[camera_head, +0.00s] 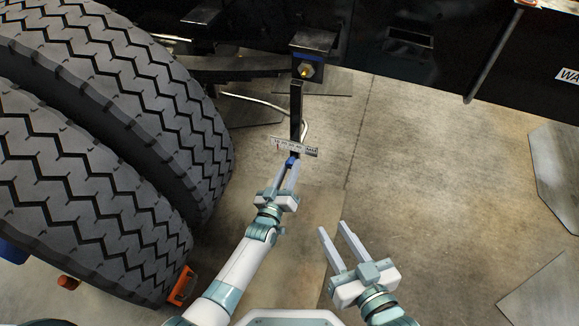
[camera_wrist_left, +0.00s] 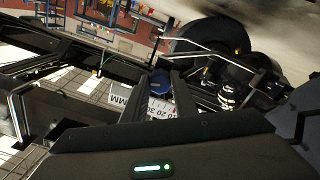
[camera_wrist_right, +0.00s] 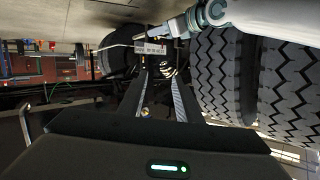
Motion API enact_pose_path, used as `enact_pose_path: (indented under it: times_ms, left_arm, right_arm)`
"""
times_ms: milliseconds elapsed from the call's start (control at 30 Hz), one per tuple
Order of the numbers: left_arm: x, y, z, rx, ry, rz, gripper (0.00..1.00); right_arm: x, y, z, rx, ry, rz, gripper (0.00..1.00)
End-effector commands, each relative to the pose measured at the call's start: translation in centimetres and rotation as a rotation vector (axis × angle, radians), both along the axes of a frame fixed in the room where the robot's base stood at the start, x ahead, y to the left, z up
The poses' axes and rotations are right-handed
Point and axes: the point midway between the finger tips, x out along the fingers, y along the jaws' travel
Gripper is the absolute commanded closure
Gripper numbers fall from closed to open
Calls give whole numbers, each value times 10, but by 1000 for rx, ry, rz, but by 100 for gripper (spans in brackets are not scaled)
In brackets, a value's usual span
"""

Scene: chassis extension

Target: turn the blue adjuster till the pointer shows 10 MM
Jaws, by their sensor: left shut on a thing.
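The blue adjuster (camera_head: 290,162) sits at the lower end of a dark upright bar, just below the white scale plate (camera_head: 308,150). My left gripper (camera_head: 289,168) is shut on the adjuster. In the left wrist view the adjuster (camera_wrist_left: 160,82) shows between the two fingers, with the scale (camera_wrist_left: 160,108) marked MM and numbers such as 30, 20 and 10 behind it. The scale (camera_wrist_right: 153,48) also shows in the right wrist view. I cannot make out the pointer or its reading. My right gripper (camera_head: 335,229) is open and empty, below and right of the adjuster.
Large black tyres (camera_head: 110,150) fill the left side. A dark chassis beam (camera_head: 420,40) crosses the top, with a bracket and a yellow-tipped bolt (camera_head: 306,71) above the bar. A pale hose (camera_head: 255,101) runs beside the bar. The concrete floor (camera_head: 440,190) to the right is mostly free.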

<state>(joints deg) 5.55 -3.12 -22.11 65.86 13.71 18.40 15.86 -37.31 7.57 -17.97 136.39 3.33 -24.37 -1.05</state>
Motion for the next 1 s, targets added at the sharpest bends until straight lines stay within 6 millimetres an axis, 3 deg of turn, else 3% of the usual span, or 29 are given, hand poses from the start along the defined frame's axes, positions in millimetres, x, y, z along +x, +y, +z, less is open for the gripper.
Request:
enact_pose_path:
  times_ms: [400, 900, 933, 1000]
  left_arm:
    - [-1, 0, -1, 218, -68, -1, 97]
    - [-1, 0, -2, 246, -76, -1, 97]
    - [-1, 0, -2, 246, -76, -1, 72]
    - [-1, 0, -2, 244, -76, -1, 56]
  right_arm:
    - [-7, -7, -20, -33, 118, 1, 69]
    - [-8, -8, -23, -37, 132, 1, 69]
    - [-8, -8, -23, -37, 132, 1, 69]
    - [-8, -8, -23, -37, 132, 1, 69]
